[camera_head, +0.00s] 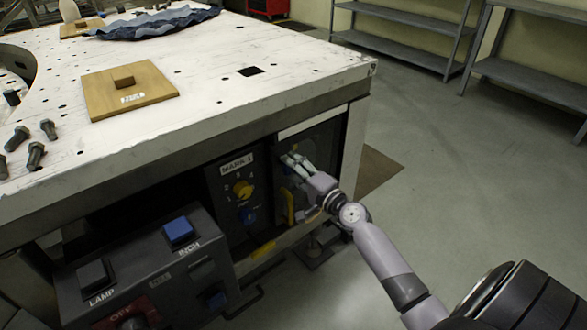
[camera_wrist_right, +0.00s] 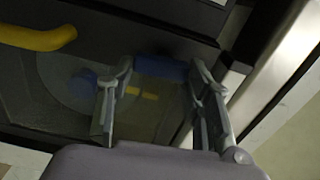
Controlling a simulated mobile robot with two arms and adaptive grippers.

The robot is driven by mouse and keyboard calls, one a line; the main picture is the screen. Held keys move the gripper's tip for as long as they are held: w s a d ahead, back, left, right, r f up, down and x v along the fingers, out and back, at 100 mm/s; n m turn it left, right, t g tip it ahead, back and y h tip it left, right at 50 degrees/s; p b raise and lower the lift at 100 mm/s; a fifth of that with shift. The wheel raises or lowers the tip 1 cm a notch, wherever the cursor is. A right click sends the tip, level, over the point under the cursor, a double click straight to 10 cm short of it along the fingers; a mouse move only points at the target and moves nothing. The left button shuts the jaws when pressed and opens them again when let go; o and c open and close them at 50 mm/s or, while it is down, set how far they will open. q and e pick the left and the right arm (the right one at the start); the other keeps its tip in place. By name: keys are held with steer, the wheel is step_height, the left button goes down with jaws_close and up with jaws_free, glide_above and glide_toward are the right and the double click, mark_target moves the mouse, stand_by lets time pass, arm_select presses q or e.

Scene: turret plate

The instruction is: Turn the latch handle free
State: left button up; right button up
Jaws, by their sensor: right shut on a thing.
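The latch handle appears as a short blue bar (camera_wrist_right: 160,68) between my right fingertips in the right wrist view, against the dark front panel. My right gripper (camera_head: 294,160) reaches the panel under the table's right end in the head view. In the right wrist view, my right gripper (camera_wrist_right: 162,72) has one finger at each end of the blue bar and is shut on it. In the head view the gripper hides the handle. My left gripper is in neither view.
A yellow bar handle (camera_wrist_right: 38,38) is left of my fingers in the wrist view. A control box (camera_head: 150,262) stands lower left. The floor (camera_head: 440,170) to the right is open.

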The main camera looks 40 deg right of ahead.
steer(key=shift+m, duration=0.5)
steer(key=o, duration=1.1)
steer(key=shift+o, duration=0.2)
steer(key=s+d, duration=0.1)
steer(key=s, duration=1.1)
steer(key=shift+f, duration=0.1)
